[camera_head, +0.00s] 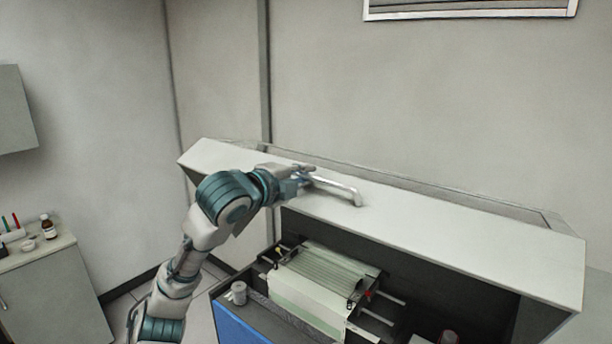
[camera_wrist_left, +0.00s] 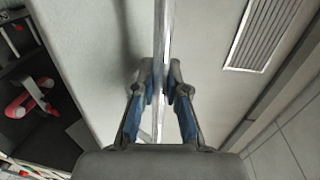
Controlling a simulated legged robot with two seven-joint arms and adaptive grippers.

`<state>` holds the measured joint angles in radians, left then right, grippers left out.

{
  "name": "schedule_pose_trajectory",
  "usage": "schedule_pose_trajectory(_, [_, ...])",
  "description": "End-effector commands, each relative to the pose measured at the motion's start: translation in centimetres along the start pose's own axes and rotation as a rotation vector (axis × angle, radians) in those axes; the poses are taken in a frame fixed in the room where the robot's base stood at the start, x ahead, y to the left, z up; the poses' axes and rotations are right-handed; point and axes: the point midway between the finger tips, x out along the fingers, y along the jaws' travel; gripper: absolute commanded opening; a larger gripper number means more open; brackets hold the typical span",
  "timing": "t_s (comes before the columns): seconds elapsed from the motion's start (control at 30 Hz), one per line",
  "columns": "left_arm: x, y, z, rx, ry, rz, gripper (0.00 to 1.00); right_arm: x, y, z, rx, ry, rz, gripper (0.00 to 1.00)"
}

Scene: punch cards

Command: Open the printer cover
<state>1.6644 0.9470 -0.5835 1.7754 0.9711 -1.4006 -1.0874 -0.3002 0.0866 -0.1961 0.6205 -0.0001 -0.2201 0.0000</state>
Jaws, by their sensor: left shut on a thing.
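The printer cover (camera_head: 440,225) is a long pale panel, raised above the dark open inside of the printer. A silver bar handle (camera_head: 335,188) is fixed on its face. My left gripper (camera_head: 303,178) is shut on the handle near its left end. In the left wrist view the two fingers of the left gripper (camera_wrist_left: 164,85) close on either side of the handle (camera_wrist_left: 163,40), with the pale cover (camera_wrist_left: 95,50) behind it. My right gripper is not in view.
Inside the printer are a ribbed card stack (camera_head: 318,272), a pale roller part (camera_head: 305,303) and rods. A small metal cup (camera_head: 238,292) stands at the front left edge. A cabinet (camera_head: 45,285) with a brown bottle (camera_head: 48,227) stands far left. A wall is behind.

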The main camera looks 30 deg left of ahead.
Motion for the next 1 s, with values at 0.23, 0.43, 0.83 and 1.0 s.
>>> schedule_pose_trajectory(0.23, [-0.3, 0.8, -1.0, 0.007, 0.016, -0.013, 0.0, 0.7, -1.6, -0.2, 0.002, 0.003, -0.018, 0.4])
schedule_pose_trajectory(0.43, [-0.3, 0.7, -1.2, 0.009, 0.018, -0.013, 0.15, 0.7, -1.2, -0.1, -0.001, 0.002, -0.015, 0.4])
schedule_pose_trajectory(0.83, [-0.6, 0.8, 0.2, -0.001, 0.009, -0.015, 0.24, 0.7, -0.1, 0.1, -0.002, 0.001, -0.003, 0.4])
schedule_pose_trajectory(1.0, [-2.7, 0.8, 0.4, 0.0, 0.007, -0.018, 0.24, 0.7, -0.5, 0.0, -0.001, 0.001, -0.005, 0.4])
